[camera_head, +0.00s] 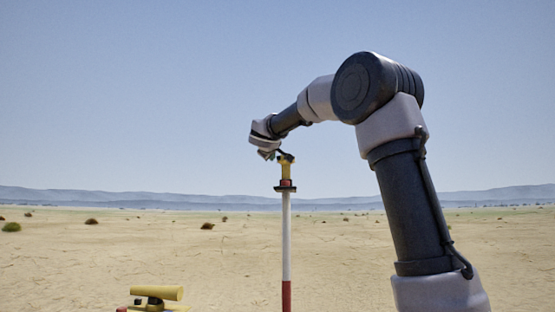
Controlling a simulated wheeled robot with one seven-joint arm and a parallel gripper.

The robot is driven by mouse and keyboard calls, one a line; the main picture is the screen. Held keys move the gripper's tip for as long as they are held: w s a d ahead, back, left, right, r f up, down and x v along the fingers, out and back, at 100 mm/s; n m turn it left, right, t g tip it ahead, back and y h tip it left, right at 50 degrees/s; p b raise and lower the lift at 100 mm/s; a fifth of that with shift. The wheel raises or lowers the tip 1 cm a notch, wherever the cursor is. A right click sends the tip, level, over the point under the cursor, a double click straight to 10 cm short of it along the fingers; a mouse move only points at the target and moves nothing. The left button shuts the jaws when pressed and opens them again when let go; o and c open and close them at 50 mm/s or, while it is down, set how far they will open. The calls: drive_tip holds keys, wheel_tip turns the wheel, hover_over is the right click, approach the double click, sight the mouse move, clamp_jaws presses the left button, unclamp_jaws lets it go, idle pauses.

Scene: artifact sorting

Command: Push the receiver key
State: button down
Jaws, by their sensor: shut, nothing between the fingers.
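The receiver (287,172) is a small yellow and black unit on top of a red and white pole (286,240). The pole stands upright near the middle of the head view. My gripper (269,156) is shut and empty, just left of the receiver's top and very close to it. I cannot tell whether it touches the receiver. The key is too small to make out from here.
A yellow cylindrical instrument (158,293) sits low at the left, partly cut off by the bottom edge. Open sandy ground (400,255) with scattered shrubs lies around. My arm fills the right side.

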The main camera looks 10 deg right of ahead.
drive_tip(key=shift+d, duration=0.1)
idle(0.3)
drive_tip(key=shift+w+d, duration=0.2)
drive_tip(key=shift+d, duration=0.1)
drive_tip(key=shift+w+d, duration=0.3)
drive_tip(key=shift+d, duration=0.25)
idle(0.8)
drive_tip(key=shift+a, duration=0.1)
drive_tip(key=shift+s+a, duration=0.5)
drive_tip(key=shift+a, duration=0.3)
drive_tip(key=s+a, duration=0.2)
drive_tip(key=a, duration=0.3)
drive_tip(key=shift+s+a, duration=0.2)
drive_tip(key=shift+s, duration=0.15)
